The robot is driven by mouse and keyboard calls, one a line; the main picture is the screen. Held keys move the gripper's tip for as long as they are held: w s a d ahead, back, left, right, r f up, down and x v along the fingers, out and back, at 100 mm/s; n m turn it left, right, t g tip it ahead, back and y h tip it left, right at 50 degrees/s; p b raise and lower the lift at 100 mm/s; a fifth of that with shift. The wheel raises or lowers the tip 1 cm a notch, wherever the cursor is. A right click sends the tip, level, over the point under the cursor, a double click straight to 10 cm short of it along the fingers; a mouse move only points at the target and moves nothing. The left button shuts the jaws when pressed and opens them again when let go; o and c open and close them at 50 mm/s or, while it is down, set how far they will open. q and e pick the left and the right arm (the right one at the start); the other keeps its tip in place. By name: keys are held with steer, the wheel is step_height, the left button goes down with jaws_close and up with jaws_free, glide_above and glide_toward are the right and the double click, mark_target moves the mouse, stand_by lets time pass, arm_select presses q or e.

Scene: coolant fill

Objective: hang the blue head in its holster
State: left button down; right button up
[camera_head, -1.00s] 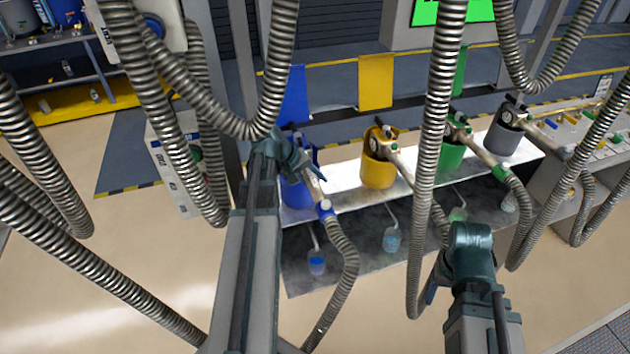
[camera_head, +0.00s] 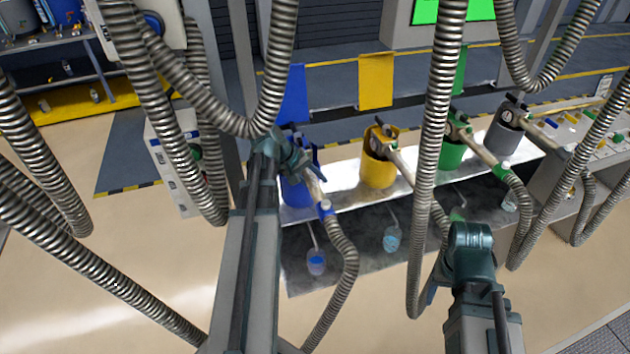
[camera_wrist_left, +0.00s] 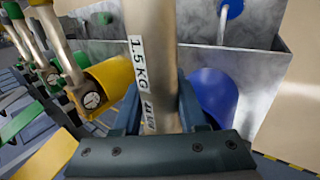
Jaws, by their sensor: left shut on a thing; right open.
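The blue head is a pale tube with a blue collar (camera_head: 325,208) and a ribbed hose. My left gripper (camera_head: 312,172) is shut on this tube, close above the blue holster (camera_head: 296,191) in the head view. In the left wrist view the tube (camera_wrist_left: 152,60), labelled 1.5 KG, stands between the fingers (camera_wrist_left: 163,108). There the blue holster (camera_wrist_left: 213,95) shows just right of the fingers. The head's far end is hidden behind the gripper, so I cannot tell whether it is inside the holster.
Yellow (camera_head: 378,170), green (camera_head: 452,155) and grey (camera_head: 502,136) holsters stand to the right, each with its own head. Several ribbed hoses hang across the view, one (camera_head: 345,265) below the blue head. A metal drip tray (camera_head: 350,255) with cups lies below the holsters.

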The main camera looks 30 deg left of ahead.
arm_select(q)
steer(key=shift+f+b, duration=1.75)
steer(key=shift+f, duration=0.05)
arm_select(e)
steer(key=shift+f, duration=1.8)
arm_select(q)
steer(key=shift+c, duration=1.9)
jaws_free()
steer(key=shift+r, duration=0.15)
arm_select(e)
steer(key=shift+r, duration=0.15)
